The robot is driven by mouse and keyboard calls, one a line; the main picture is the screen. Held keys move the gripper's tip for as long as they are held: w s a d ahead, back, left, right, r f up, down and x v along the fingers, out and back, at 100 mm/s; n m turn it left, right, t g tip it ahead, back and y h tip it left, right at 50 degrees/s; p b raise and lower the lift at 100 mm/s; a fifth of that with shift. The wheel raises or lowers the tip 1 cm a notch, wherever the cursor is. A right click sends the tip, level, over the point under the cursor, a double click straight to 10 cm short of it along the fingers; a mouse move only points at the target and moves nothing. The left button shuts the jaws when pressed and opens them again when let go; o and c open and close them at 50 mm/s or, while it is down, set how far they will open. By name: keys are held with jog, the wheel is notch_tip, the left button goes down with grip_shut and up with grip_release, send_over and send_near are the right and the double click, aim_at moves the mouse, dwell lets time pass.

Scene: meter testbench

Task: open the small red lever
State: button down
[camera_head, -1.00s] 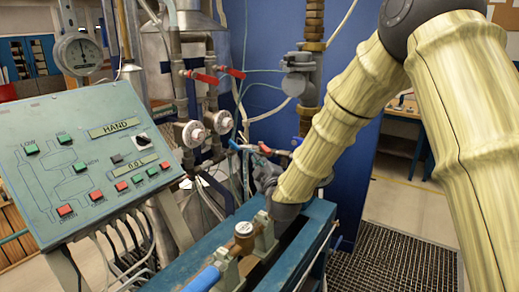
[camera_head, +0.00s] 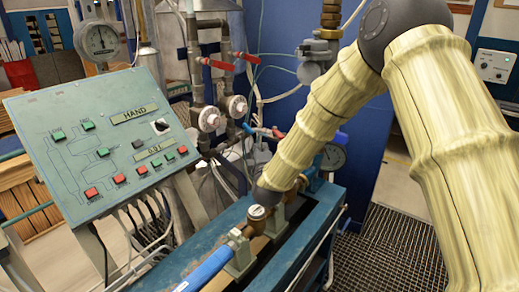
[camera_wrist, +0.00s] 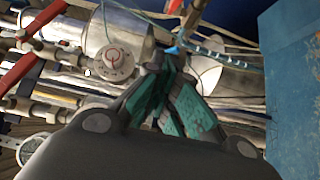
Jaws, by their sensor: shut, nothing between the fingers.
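A small red lever (camera_head: 277,133) sits on the thin piping behind the bench in the head view, just right of a small blue handle (camera_head: 248,128). My forearm comes down in front of and below it, and my gripper is hidden behind the arm there. In the wrist view my gripper (camera_wrist: 178,88) shows teal finger pads close together, shut and empty. A small blue piece (camera_wrist: 177,48) appears just beyond the fingertips. I cannot clearly make out the small red lever in the wrist view.
Two larger red levers (camera_head: 222,65) (camera_head: 250,57) are on the upright pipes. A control panel (camera_head: 100,150) stands left. A gauge (camera_head: 333,157) is right of the forearm.

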aim_at(278, 133)
jog(key=w+d+p, duration=0.3)
jog(key=w+p, duration=0.1)
jog(key=w, duration=0.3)
jog(key=shift+w+p, duration=0.25)
jog(key=shift+p, duration=0.1)
jog(key=shift+d, duration=0.15)
